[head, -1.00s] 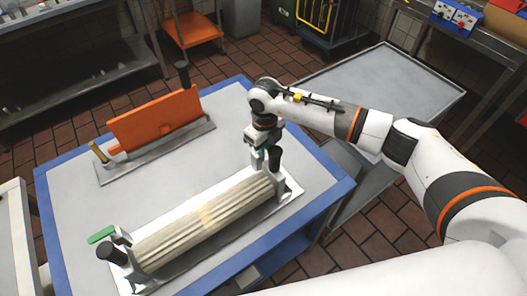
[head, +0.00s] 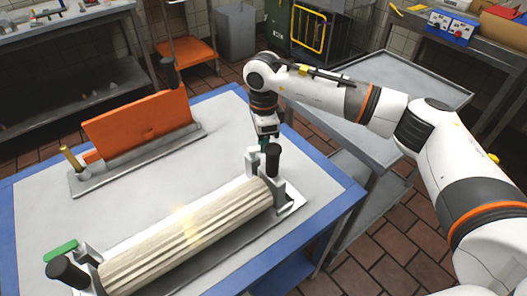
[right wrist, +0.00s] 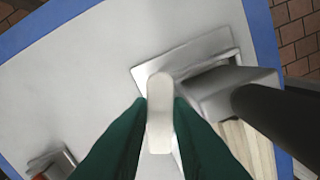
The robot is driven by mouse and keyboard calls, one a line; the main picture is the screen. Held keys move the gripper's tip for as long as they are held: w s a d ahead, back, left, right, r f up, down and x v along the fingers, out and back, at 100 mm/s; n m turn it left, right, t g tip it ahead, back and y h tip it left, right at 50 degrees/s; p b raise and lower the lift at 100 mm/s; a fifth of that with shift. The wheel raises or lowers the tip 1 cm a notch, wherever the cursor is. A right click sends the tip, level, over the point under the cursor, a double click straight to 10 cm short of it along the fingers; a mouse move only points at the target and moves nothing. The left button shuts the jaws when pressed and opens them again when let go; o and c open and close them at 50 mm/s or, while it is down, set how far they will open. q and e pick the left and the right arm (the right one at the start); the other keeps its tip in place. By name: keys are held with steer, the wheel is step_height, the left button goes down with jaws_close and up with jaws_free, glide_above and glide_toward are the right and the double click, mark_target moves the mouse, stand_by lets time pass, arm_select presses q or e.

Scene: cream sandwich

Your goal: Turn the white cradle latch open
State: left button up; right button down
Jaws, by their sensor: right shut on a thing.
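The white latch (right wrist: 159,112) shows in the right wrist view as a pale rounded bar between the dark green fingers of my right gripper (right wrist: 157,118). The gripper is shut on it. In the head view my right gripper (head: 265,142) points down at the far right end of the cradle (head: 293,205), beside a black knob (head: 272,160); there the latch is mostly hidden. A cream ridged roller (head: 190,240) lies in the cradle. A green latch (head: 60,250) is at the cradle's near left end. My left gripper is not in view.
An orange plate (head: 140,122) stands on a grey base (head: 165,150) at the table's back left, with a brass peg (head: 70,158) at its end. The blue-edged table (head: 120,210) is clear between base and cradle. A steel cart (head: 440,95) stands behind right.

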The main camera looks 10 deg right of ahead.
steer(key=n+b, duration=0.2)
steer(key=shift+w+f+n, duration=0.1)
steer(key=shift+w+n, duration=0.2)
steer(key=shift+w, duration=0.1)
steer(key=shift+w+a+n+b, duration=0.1)
steer(key=shift+w+n+b, duration=0.15)
steer(key=shift+n+b, duration=0.6)
steer(key=shift+r+n, duration=0.2)
steer(key=shift+n, duration=0.15)
steer(key=c, duration=1.3)
jaws_free()
step_height(320, 180, up, 12)
steer(key=shift+f, duration=0.1)
